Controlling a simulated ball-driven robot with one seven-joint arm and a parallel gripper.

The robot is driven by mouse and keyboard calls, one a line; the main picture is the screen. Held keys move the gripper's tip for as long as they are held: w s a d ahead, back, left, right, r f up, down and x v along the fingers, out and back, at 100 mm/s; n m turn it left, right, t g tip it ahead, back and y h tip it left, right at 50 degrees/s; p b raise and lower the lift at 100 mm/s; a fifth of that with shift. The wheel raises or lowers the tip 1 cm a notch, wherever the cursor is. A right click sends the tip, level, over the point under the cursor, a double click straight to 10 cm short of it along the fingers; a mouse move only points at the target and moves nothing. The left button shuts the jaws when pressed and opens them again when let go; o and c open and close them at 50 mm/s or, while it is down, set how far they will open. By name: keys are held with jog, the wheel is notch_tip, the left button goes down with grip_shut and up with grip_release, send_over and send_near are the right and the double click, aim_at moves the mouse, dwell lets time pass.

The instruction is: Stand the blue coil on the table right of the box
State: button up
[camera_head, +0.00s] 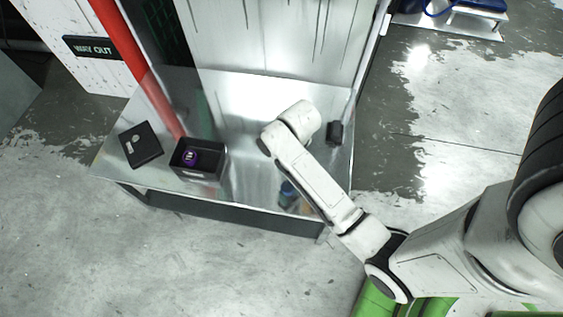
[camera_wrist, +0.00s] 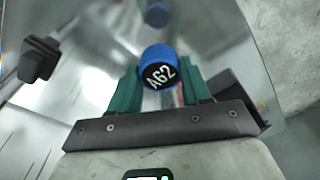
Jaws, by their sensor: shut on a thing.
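The blue coil (camera_wrist: 157,66) has a dark end face marked "AG2". It sits between the green fingers of my gripper (camera_wrist: 160,88), which is shut on it. In the head view my arm hides the gripper, and a small blue shape (camera_head: 287,187) shows just left of the arm, over the front of the metal table (camera_head: 245,190). The open black box (camera_head: 202,174) stands left of there, with a purple coil (camera_head: 190,157) inside. A second blue shape (camera_wrist: 157,14) above the coil in the wrist view looks like a reflection; I cannot tell the coil's height.
A black lid (camera_head: 141,145) lies left of the box. A small dark block (camera_head: 334,132) stands near the table's right edge. A red post (camera_head: 130,55) rises behind the box, and a metal panel (camera_head: 280,40) backs the table.

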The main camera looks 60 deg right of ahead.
jog(key=w+f, duration=0.1)
jog(key=w+d+f+b, duration=0.1)
jog(key=f, duration=0.1)
jog(key=w+f, duration=0.1)
jog(key=shift+d+f, duration=0.15)
jog(key=shift+d, duration=0.25)
jog(key=shift+f+b, duration=0.6)
jog(key=shift+f, duration=1.05)
jog(key=shift+f, duration=0.1)
jog(key=o, duration=1)
jog(key=shift+o, duration=0.2)
jog(key=r+p, duration=0.1)
jog(key=r, duration=0.3)
jog(key=s+r+p, duration=0.1)
jog(key=r, duration=0.3)
jog(key=r+p, duration=0.1)
jog(key=r, duration=0.3)
jog(key=shift+s+a, duration=0.1)
jog(key=shift+s, duration=0.05)
jog(key=s+a+r+n, duration=0.2)
jog(key=s+a, duration=0.9)
jog(key=s, duration=0.1)
jog(key=shift+s, duration=0.15)
